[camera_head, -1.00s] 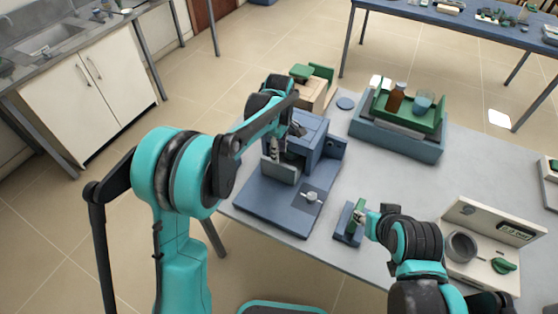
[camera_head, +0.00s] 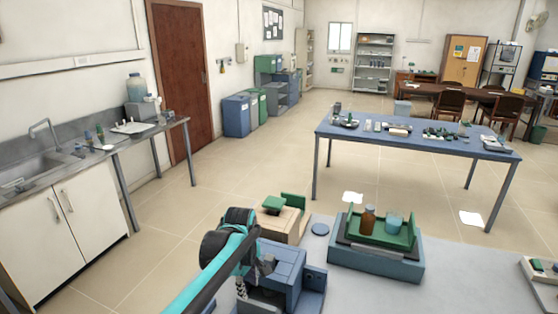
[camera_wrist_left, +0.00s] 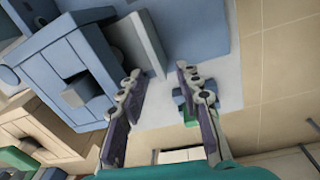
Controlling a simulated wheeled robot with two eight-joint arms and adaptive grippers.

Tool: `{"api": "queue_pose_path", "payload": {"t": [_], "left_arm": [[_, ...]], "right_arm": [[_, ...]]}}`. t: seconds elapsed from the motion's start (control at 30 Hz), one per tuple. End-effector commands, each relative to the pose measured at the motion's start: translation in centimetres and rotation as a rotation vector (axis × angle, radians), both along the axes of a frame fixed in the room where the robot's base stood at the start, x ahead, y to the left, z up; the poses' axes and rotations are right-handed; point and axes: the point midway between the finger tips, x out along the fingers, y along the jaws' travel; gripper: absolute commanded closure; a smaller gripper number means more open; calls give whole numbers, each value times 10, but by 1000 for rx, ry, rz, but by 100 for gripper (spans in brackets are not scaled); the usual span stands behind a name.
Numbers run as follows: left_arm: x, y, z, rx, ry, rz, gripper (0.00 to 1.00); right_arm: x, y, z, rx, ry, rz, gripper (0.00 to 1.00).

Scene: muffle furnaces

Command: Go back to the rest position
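My left arm reaches in from the bottom of the head view, and its gripper (camera_head: 243,287) hangs at the front left of a blue furnace (camera_head: 284,262). In the left wrist view the two fingers of my left gripper (camera_wrist_left: 163,90) are spread apart with nothing between them. The blue furnace (camera_wrist_left: 85,65) fills the upper left of that view, with its grey door panel beside it. My right gripper is outside both current views.
A grey table (camera_head: 455,275) carries the furnace. A blue box with a green tray (camera_head: 380,235) holding a brown bottle (camera_head: 368,219) and a beaker (camera_head: 393,223) stands to the right. A wooden block (camera_head: 284,222) sits behind the furnace. Open floor lies beyond.

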Motion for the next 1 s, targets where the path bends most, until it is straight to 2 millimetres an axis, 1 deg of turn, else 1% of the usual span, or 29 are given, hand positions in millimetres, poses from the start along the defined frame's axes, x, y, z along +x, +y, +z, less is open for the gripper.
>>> {"api": "queue_pose_path", "payload": {"t": [0.03, 0.1, 0.17, 0.2, 0.27, 0.3, 0.47, 0.5, 0.6, 0.7, 0.8, 0.9, 1.0], "left_arm": [[-17, 9, 13, 2, -32, -57, 66], [-37, 19, 27, 11, -84, -155, 66], [-55, 28, 36, 24, -128, -236, 66], [-67, 33, 41, 34, -157, -291, 66], [-86, 40, 47, 54, -199, -372, 66], [-98, 45, 50, 70, -228, -426, 66], [-148, 63, 51, 154, -337, -637, 66], [-159, 66, 50, 179, -362, -688, 66], [-185, 74, 42, 246, -416, -805, 66], [-204, 79, 33, 306, -454, -897, 66], [-215, 82, 26, 349, -478, -961, 66], [-220, 84, 22, 372, -489, -993, 66], [-221, 84, 21, 382, -493, -1004, 66]], "right_arm": [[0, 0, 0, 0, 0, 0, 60], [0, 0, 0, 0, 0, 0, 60], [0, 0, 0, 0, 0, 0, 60], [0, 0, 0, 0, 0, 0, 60], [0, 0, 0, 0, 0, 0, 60], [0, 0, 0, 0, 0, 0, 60], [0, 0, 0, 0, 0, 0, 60], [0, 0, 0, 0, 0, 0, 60], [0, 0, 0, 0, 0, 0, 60], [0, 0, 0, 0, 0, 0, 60], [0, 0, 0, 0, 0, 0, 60], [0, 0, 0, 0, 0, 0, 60], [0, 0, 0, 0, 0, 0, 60]]}}
